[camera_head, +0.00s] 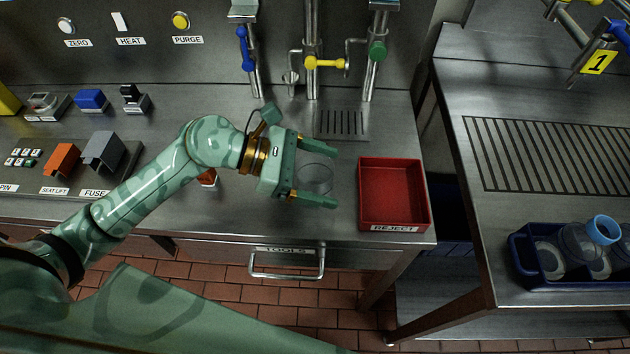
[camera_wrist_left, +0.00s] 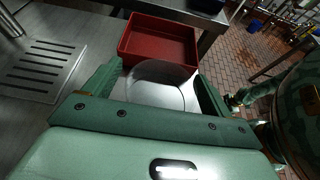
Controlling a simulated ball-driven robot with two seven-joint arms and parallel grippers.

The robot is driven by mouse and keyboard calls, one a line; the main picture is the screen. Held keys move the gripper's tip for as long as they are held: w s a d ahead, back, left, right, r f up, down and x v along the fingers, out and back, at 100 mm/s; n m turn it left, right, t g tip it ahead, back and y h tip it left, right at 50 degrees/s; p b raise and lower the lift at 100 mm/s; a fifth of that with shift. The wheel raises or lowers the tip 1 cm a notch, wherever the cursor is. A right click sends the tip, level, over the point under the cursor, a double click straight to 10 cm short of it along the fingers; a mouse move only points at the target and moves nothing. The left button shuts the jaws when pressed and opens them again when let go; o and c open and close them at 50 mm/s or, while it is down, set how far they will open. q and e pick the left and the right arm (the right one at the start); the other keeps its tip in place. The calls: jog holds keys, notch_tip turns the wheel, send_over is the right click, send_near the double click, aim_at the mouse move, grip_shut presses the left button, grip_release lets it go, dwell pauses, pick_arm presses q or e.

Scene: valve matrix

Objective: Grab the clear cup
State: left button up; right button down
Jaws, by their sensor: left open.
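A clear cup (camera_head: 315,179) stands on the steel counter, just left of the red REJECT tray. It is see-through, and its outline is faint. My left gripper (camera_head: 333,176) is open, with one finger on the far side of the cup and one on the near side. In the left wrist view the cup (camera_wrist_left: 155,85) shows between the two green fingers (camera_wrist_left: 157,88). I cannot tell whether either finger touches it. My right gripper is not in view.
The red REJECT tray (camera_head: 362,208) is close beyond the fingertips. A drain grate (camera_head: 342,123) and taps with blue, yellow and green handles lie behind. A blue crate (camera_head: 530,278) with clear containers stands on the right table. Switches and labelled blocks sit at left.

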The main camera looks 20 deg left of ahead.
pick_arm(q)
jog(key=shift+d+f, duration=0.1)
jog(key=shift+d, duration=0.15)
jog(key=c, duration=1)
